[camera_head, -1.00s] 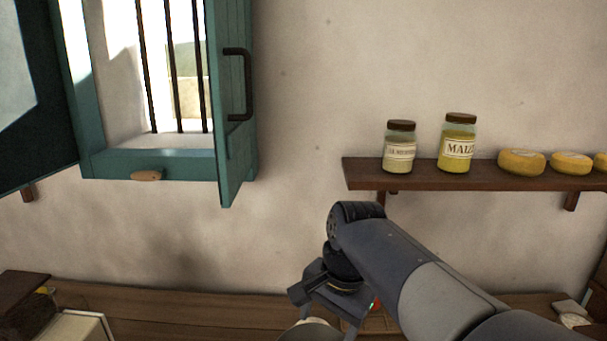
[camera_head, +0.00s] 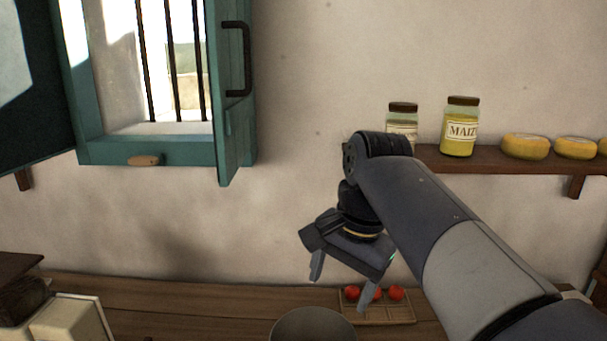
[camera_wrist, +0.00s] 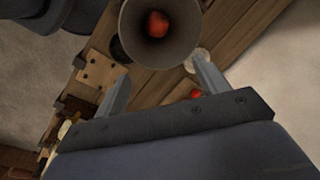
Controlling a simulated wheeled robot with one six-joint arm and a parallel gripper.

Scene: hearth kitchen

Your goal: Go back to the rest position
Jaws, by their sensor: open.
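My gripper (camera_head: 341,281) hangs above the wooden counter, fingers pointing down and spread apart with nothing between them. In the wrist view its two fingers (camera_wrist: 160,95) also stand apart and empty. A grey round vessel (camera_head: 313,325) stands on the counter below and left of the gripper, cut off by the lower picture edge. In the wrist view the vessel (camera_wrist: 136,38) shows a red round thing (camera_wrist: 157,24) inside it.
A wooden tray (camera_head: 402,315) with several red round things lies right of the vessel, partly behind a finger. A shelf (camera_head: 489,162) carries a maize jar (camera_head: 460,128), another jar partly hidden by my arm, and yellow cheeses (camera_head: 525,147). An open teal shutter (camera_head: 234,110) juts out at left.

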